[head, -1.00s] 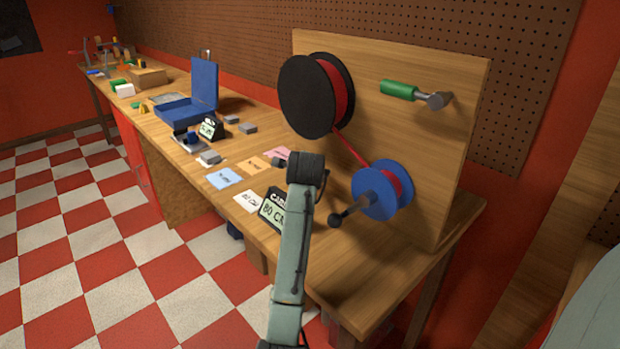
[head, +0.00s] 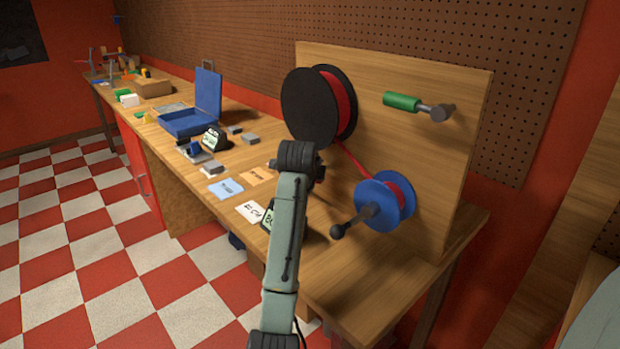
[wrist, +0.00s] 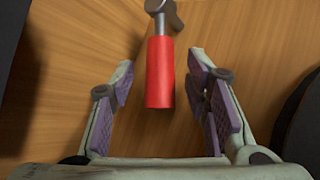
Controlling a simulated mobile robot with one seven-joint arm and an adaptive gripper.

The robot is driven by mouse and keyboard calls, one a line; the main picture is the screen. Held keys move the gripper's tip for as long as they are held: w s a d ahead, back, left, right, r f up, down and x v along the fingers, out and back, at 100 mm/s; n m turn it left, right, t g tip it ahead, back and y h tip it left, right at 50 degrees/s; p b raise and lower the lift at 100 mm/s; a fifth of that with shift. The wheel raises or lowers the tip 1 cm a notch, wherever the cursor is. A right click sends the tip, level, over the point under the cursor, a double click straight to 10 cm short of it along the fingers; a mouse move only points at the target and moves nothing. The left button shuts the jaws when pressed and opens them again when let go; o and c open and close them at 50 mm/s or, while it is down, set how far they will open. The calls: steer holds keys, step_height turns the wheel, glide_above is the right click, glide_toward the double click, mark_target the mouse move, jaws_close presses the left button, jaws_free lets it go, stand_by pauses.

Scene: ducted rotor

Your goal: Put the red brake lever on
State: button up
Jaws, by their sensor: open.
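The red brake lever (wrist: 160,75) shows in the wrist view, with a red grip pointing down the picture and a grey metal arm and pivot (wrist: 163,12) at the top. My gripper (wrist: 160,62) is open, with one finger on each side of the red grip and a visible gap on both sides. In the head view, the end of my arm (head: 299,157) is in front of the lower part of the black spool (head: 308,104); my fingers are hidden there. I cannot see the red lever in the head view.
A green-handled lever (head: 402,102) is on the upright wooden board (head: 440,160). A red band runs from the black spool to a blue reel (head: 372,205) with a crank (head: 350,222).

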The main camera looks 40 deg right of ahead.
steer(key=v, duration=1.2)
steer(key=shift+f, duration=0.1)
steer(key=shift+c, duration=0.5)
